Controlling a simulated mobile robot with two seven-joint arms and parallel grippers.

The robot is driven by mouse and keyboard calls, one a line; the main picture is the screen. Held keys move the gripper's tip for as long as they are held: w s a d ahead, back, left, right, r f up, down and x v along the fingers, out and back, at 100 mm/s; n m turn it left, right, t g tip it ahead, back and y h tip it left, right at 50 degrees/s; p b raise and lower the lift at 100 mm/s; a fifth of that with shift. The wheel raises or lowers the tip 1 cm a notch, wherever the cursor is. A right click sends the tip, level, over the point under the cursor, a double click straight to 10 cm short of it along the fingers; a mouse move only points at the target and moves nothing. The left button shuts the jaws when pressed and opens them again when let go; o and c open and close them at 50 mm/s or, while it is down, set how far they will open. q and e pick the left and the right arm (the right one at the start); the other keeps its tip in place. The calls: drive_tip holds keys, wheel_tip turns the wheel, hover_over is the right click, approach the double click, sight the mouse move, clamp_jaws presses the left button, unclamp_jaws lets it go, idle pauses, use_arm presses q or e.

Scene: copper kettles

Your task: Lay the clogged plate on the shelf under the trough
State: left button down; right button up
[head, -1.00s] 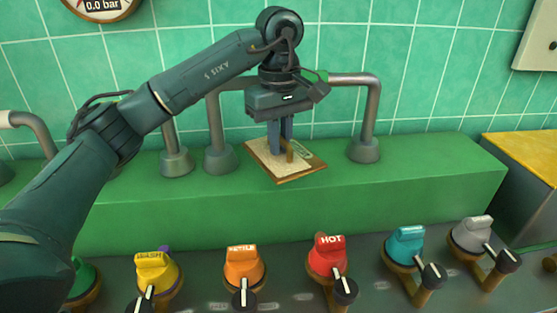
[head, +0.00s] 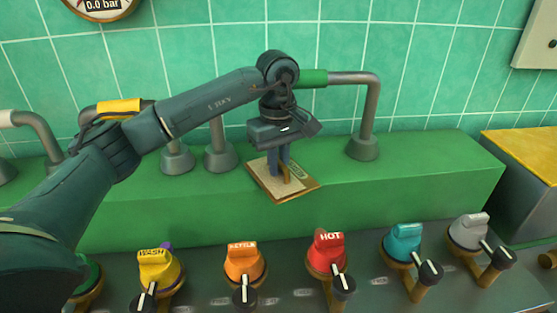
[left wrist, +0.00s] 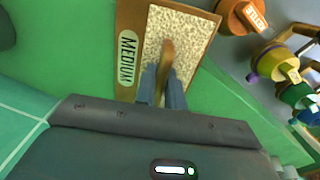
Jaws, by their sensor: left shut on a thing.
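The clogged plate (head: 262,177) is a flat brown-framed panel with a pale speckled face and an upright wooden handle. My left gripper (head: 281,172) is shut on that handle from above. The plate overlaps the front top edge of the long green block (head: 420,165) in the head view; I cannot tell if it touches. In the left wrist view the plate (left wrist: 190,35) shows a "MEDIUM" label, with the handle between the fingers (left wrist: 163,92). No shelf under a trough can be made out. My right gripper is not in view.
Grey pipes (head: 368,115) rise from the green block behind the plate. Below its front is a row of coloured knobs, including orange (head: 243,262), red "HOT" (head: 328,255) and teal (head: 403,243). A yellow-topped box (head: 525,155) stands at right.

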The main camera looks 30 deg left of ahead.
use_arm(q)
drive_tip(key=c, duration=1.9)
unclamp_jaws()
drive_tip(key=shift+f, duration=0.15)
drive_tip(key=shift+c, duration=0.2)
drive_tip(key=o, duration=0.5)
drive_tip(key=shift+c, duration=0.2)
